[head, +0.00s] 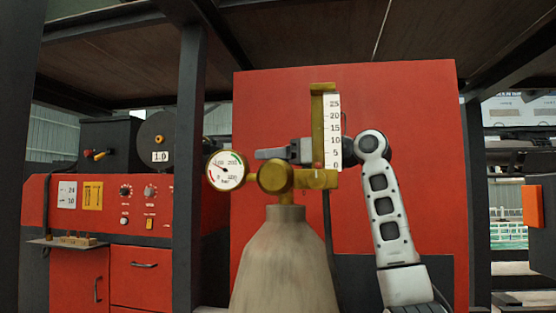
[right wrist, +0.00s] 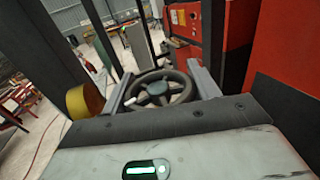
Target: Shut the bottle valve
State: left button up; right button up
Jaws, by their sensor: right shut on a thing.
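The pale gas bottle (head: 285,262) stands upright in the middle of the head view. A brass valve and regulator body (head: 277,179) sits on its neck, with a round white gauge (head: 226,169) at left and an upright white flow scale (head: 333,130) at right. My right gripper (head: 272,153) reaches in from the right behind the flow scale, just above the brass body. In the right wrist view its two fingers (right wrist: 160,84) sit on either side of a dark spoked handwheel (right wrist: 158,90), shut on it. The handwheel is hidden in the head view. My left gripper is out of view.
A large red panel (head: 400,105) stands behind the bottle. A red control cabinet (head: 130,215) with knobs and drawers is at left, behind a dark upright post (head: 188,150). Dark beams and a roof hang overhead.

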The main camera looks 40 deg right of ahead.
jog(key=o, duration=0.9)
jog(key=shift+c, duration=0.2)
jog(key=shift+o, duration=0.5)
jog(key=shift+y, duration=0.3)
